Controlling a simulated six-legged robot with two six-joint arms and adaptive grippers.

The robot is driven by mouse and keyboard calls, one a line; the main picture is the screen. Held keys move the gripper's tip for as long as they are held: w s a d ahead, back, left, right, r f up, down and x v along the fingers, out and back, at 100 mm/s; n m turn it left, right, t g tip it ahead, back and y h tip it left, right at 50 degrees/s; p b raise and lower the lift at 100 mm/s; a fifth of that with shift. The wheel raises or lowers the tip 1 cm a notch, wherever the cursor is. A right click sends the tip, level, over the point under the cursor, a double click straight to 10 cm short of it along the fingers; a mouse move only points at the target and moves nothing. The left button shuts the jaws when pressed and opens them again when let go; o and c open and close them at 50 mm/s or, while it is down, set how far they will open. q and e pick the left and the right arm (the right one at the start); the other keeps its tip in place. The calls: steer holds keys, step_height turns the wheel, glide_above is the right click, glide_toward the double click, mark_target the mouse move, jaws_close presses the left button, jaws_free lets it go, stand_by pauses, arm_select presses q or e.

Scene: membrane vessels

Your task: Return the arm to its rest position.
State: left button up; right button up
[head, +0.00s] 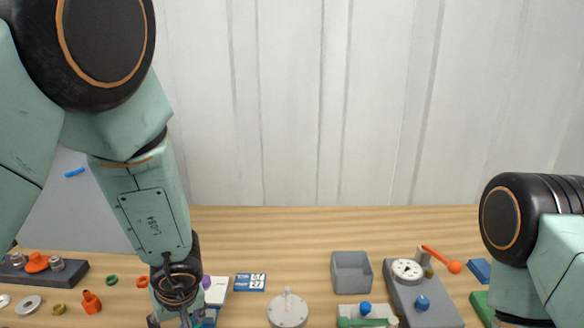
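My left arm comes in from the left and hangs down over the wooden table. Its gripper (176,316) is low in the picture, over the table's left part beside a white and blue item. The bottom edge cuts off the fingertips, so I cannot tell if it is open or holds anything. My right arm (562,250) shows at the right edge, bent downward. Its gripper is below the picture and out of sight.
A pale panelled wall (300,100) stands behind.

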arm_select(q)
steer(key=s+a+f+m+g+y, duration=0.1)
steer(key=s+a+f+m, duration=0.15)
steer(key=s+f, duration=0.35)
steer(key=s+a+f+m+g+y, duration=0.15)
steer(key=s+a+f, duration=0.25)
steer(key=s, duration=0.5)
steer(key=s+d+f+m+h, duration=0.2)
steer(key=s+d+f+h, duration=0.15)
steer(key=s, duration=0.25)
steer(key=s+d+f+m+h, duration=0.1)
steer(key=s+d+f+h, duration=0.15)
steer(key=s+d, duration=0.35)
step_height(320, 180, down, 15)
steer(key=a+b, duration=0.1)
steer(key=b, duration=1.3)
steer(key=shift+s+a+r, duration=0.15)
steer(key=shift+s+a, duration=0.1)
steer(key=shift+r, duration=0.1)
